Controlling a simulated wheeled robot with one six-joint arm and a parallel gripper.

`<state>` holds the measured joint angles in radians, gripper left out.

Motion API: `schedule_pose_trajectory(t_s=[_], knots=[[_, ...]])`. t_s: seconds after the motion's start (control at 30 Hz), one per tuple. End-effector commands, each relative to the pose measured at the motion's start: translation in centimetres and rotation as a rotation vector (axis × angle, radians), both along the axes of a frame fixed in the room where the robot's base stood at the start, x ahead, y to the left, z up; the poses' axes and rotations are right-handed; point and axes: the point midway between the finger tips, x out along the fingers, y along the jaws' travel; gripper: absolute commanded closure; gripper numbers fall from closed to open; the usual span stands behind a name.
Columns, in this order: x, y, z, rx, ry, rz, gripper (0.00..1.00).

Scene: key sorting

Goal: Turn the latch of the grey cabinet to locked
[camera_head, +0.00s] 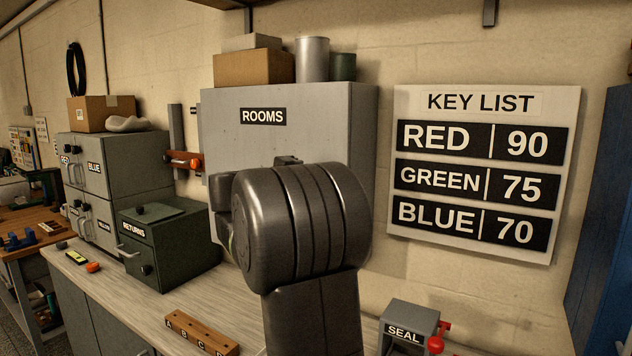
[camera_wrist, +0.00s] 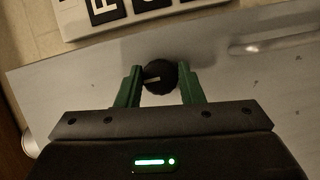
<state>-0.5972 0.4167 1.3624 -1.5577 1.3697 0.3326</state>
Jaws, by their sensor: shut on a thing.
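The grey cabinet (camera_head: 290,105), labelled ROOMS, hangs on the wall in the head view. Its pale door (camera_wrist: 225,80) fills much of the wrist view. The latch (camera_wrist: 160,78) is a dark round knob with a short pale mark lying roughly crosswise in the wrist picture. My gripper (camera_wrist: 160,68) has its green fingers on either side of the knob and is shut on it. In the head view my arm covers the cabinet's lower right part, so the latch and the fingers are hidden there.
A long pale handle (camera_wrist: 285,43) lies right of the knob in the wrist view. The key list board (camera_head: 483,172) is right of the cabinet. Below are a green RETURNS box (camera_head: 167,245), a wooden lettered block (camera_head: 200,332) and a SEAL device (camera_head: 408,325). Boxes and cans stand on top.

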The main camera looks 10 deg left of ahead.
Motion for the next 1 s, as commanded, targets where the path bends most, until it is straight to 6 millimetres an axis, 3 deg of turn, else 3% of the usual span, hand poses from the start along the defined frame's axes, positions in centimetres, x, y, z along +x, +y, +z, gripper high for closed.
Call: schedule_pose_trajectory(t_s=[0.17,0.2,0.3,0.67,1.0], knots=[[0.0,0.0,0.0,-0.001,0.001,0.001,0.89],[0.0,0.0,0.0,-0.001,0.001,0.001,0.62],[0.0,0.0,0.0,-0.001,0.001,0.0,0.44],[-0.3,0.4,0.0,0.001,0.0,0.002,0.44],[-4.7,4.8,0.2,0.001,-0.001,0.006,0.44]])
